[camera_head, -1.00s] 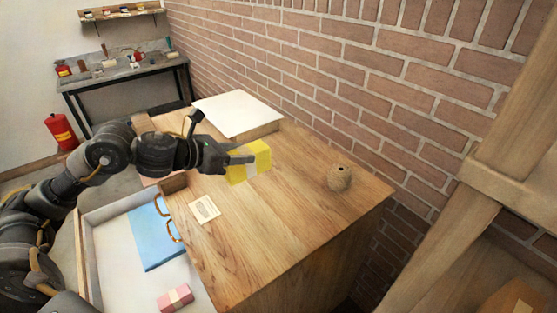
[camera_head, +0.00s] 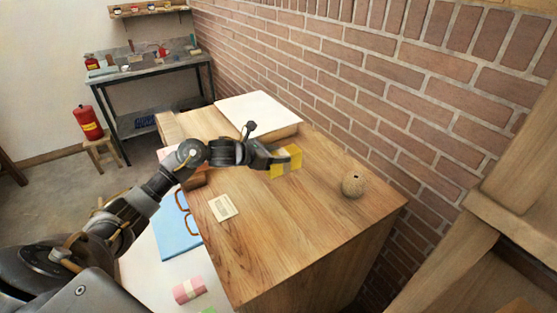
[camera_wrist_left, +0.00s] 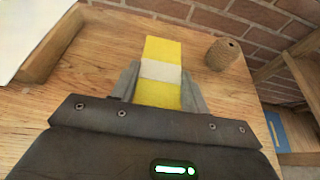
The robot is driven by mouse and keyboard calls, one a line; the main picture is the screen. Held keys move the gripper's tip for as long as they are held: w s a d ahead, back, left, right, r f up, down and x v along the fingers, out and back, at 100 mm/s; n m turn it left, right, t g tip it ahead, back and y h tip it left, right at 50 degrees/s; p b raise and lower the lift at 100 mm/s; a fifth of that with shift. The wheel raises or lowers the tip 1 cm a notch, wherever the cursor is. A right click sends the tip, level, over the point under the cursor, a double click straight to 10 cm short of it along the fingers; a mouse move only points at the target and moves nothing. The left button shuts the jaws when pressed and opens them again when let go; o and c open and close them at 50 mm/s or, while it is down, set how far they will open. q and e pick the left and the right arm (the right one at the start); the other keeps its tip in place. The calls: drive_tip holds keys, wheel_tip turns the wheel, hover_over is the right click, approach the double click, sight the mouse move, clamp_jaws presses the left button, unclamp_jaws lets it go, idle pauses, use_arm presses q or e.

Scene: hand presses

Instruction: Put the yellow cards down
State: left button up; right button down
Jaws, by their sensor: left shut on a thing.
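The yellow cards (camera_head: 291,158) are a yellow block with a pale band around the middle. My left gripper (camera_head: 276,163) is shut on them over the wooden table top (camera_head: 290,220). In the left wrist view the cards (camera_wrist_left: 162,50) stick out between the two fingers of my left gripper (camera_wrist_left: 160,85), with the pale band between the fingertips. I cannot tell whether the cards touch the table. My right gripper is not in view.
A ball of twine (camera_head: 354,184) stands right of the cards. A white pad (camera_head: 257,115) lies behind them. A small card (camera_head: 222,207) lies at the table's left. Left of the table are a blue folder (camera_head: 176,235) and a pink bundle (camera_head: 188,290). A brick wall (camera_head: 400,120) borders the right.

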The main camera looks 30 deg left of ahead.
use_arm(q)
drive_tip(key=shift+w+f, duration=0.35)
drive_tip(key=shift+w+f+p, duration=0.1)
drive_tip(key=shift+f+p, duration=0.2)
drive_tip(key=shift+p, duration=0.05)
wheel_tip(320, 180, down, 2)
drive_tip(key=shift+f+p, duration=0.15)
drive_tip(key=shift+p, duration=0.5)
drive_tip(key=shift+w+f, duration=0.1)
drive_tip(key=shift+f, duration=0.15)
drive_tip(key=shift+f+b, duration=0.25)
drive_tip(key=shift+b, duration=0.15)
drive_tip(key=o, duration=1.2)
